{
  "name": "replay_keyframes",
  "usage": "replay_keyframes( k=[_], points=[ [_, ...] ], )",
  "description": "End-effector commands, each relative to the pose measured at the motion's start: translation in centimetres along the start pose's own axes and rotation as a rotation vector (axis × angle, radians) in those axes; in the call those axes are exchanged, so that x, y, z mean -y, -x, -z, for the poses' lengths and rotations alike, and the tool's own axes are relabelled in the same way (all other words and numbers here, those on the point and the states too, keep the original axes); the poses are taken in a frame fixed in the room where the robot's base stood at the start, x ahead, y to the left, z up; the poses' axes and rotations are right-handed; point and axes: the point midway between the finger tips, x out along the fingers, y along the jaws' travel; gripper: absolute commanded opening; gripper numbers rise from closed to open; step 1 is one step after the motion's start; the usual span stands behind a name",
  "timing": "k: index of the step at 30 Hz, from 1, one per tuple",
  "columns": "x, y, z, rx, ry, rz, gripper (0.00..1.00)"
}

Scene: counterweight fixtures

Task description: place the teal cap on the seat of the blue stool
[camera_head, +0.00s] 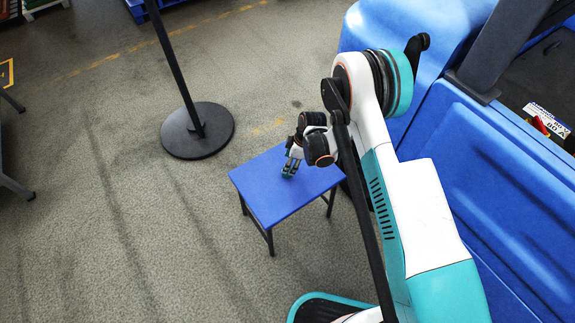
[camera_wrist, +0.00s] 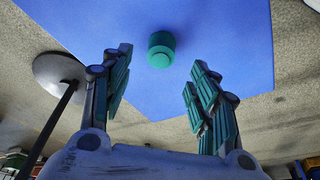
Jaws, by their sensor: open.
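The blue stool (camera_head: 268,199) stands on the floor with its flat square seat facing up. Its seat also fills the upper middle of the wrist view (camera_wrist: 225,30). The teal cap (camera_wrist: 161,49), a short round piece with a narrower top, sits on the seat in the wrist view. In the head view I cannot make it out; my gripper seems to hide it. My gripper (camera_head: 289,170) is over the seat's far part. In the wrist view my gripper (camera_wrist: 160,64) is open, its fingers apart on either side of the cap with clear gaps.
A dark post on a round black base (camera_head: 197,131) stands on the floor left of and behind the stool. Dark legs (camera_head: 14,185) show at the left edge.

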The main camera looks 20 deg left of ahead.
Motion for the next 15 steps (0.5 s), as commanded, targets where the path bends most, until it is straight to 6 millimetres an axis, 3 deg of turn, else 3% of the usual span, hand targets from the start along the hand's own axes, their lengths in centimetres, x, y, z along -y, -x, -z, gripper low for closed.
replay_keyframes(
  k=[1, 6, 15],
  points=[
    [0.0, 1.5, 0.1, 0.0, -0.001, 0.0, 0.55],
    [0.0, 4.2, 0.1, 0.0, 0.0, 0.0, 0.55],
    [0.0, 6.0, 0.0, 0.0, 0.0, 0.0, 0.55]
  ],
)
